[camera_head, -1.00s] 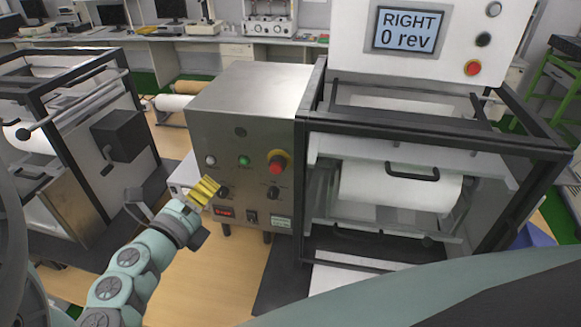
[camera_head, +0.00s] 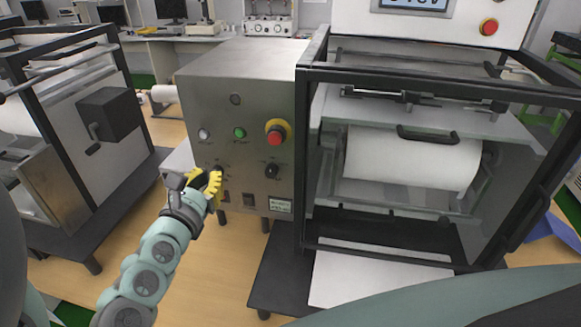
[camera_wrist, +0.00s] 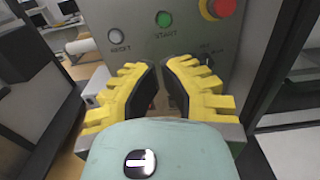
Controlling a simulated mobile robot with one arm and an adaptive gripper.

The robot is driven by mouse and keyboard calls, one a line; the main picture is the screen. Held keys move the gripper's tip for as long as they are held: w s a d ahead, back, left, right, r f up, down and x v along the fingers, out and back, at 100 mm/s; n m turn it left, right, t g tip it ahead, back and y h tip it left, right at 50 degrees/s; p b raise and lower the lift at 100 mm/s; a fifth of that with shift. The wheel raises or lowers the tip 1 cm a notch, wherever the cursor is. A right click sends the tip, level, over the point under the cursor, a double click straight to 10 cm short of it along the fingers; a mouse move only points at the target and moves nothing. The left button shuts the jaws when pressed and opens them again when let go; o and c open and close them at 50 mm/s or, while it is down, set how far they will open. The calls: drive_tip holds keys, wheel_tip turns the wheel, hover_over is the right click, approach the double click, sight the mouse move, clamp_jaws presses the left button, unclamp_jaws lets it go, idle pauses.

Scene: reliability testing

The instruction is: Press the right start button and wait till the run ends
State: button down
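The steel control box (camera_head: 190,105) carries a green start button (camera_head: 239,132), labelled START in the wrist view (camera_wrist: 163,19). Left of it is a white button (camera_head: 204,134); right of it is a red stop button (camera_head: 276,135) on a yellow ring. My gripper (camera_head: 214,178) has yellow fingers and is in front of the panel's lower left, below the green button. In the wrist view the fingertips (camera_wrist: 159,67) lean towards each other with a narrow gap and nothing between them. The green button shows beyond the tips, apart from them. The display (camera_head: 414,4) is mostly cut off.
The framed machine (camera_head: 310,200) with a white roll (camera_head: 410,162) stands right of the box. Another framed machine (camera_head: 60,180) stands at the left. A black knob (camera_head: 272,171) sits below the stop button. Wooden floor lies open in front of the box.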

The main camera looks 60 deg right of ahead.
sight(238, 135)
drive_tip(key=b+x, duration=0.1)
drive_tip(key=x, duration=1.3)
drive_tip(key=shift+d, duration=0.1)
